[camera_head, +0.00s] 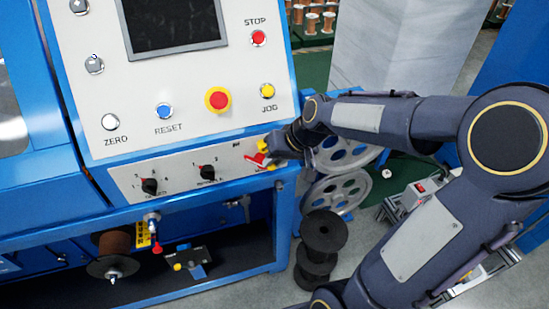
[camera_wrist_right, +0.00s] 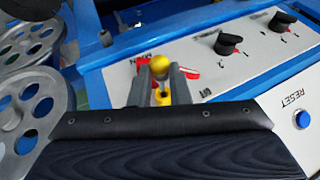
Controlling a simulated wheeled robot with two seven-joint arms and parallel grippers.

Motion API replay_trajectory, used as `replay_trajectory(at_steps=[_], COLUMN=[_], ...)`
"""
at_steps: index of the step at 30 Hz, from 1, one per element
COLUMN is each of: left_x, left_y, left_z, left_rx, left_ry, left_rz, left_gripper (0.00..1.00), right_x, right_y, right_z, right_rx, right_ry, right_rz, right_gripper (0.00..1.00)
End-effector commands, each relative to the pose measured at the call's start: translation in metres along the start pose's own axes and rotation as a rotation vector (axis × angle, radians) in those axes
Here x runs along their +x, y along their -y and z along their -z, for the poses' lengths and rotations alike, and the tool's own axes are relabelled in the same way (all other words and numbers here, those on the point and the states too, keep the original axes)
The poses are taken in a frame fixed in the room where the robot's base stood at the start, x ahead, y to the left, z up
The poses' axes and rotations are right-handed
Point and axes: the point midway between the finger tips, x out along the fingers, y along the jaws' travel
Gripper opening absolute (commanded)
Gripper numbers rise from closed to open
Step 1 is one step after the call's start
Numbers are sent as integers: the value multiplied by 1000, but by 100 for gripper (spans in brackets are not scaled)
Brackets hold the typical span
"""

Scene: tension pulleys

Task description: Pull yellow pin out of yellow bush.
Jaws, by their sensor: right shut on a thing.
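The yellow pin shows in the right wrist view as a round yellow knob (camera_wrist_right: 160,68) on a short metal shank. I cannot tell how deep the shank sits in the bush. My left gripper is not in view.
A red switch part (camera_head: 256,162) lies close beside the gripper. Black knobs (camera_head: 149,186) are on the lower panel to the left. Grey spoked pulleys (camera_head: 335,190) and stacked dark spools (camera_head: 322,235) stand beside the machine, below my right arm.

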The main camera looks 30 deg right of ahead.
Motion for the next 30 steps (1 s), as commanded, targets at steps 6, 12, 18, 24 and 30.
replay_trajectory(at_steps=[6,12,18,24,30], left_x=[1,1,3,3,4], left_y=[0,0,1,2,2], left_z=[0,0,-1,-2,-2], left_rx=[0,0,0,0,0], left_ry=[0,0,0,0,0], left_rz=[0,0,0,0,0], left_gripper=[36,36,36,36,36], right_x=[-1,-2,-8,-14,-17], right_y=[0,0,0,0,0], right_z=[-4,-5,-19,-33,-40], right_rx=[0,0,-1,-1,-1], right_ry=[1,0,-1,-1,-1], right_rz=[0,0,0,0,0], right_gripper=[0,0,0,0,0])
